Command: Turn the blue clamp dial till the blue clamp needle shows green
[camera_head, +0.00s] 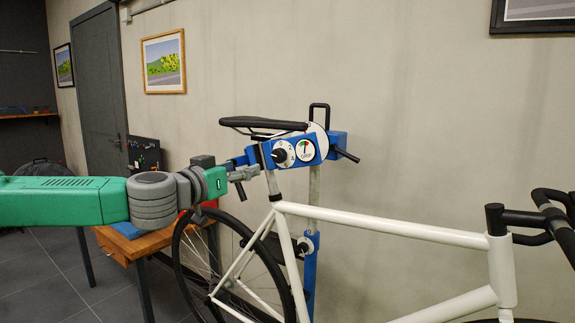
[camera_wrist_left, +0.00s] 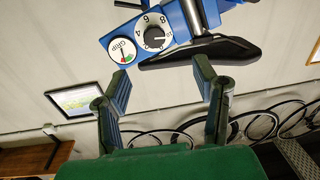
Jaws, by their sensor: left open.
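The blue clamp (camera_head: 323,146) holds the bike near the seat post. It carries a white dial with a black knob (camera_head: 283,154) and, beside it, a round grip gauge (camera_head: 305,149) with a coloured band. In the left wrist view the numbered dial (camera_wrist_left: 154,39) and the gauge (camera_wrist_left: 121,49) show beyond my fingers. The gauge needle is small; it appears near the coloured band, but I cannot tell its exact colour zone. My left gripper (camera_wrist_left: 162,70) is open and empty, its blue-tipped fingers apart and short of the dial. In the head view this gripper (camera_head: 250,170) is just left of the clamp.
The white bike frame (camera_head: 380,228) and black saddle (camera_head: 265,123) are close to the clamp. A black lever (camera_head: 345,154) sticks out at the clamp's right. A wooden table (camera_head: 150,243) stands below my left arm.

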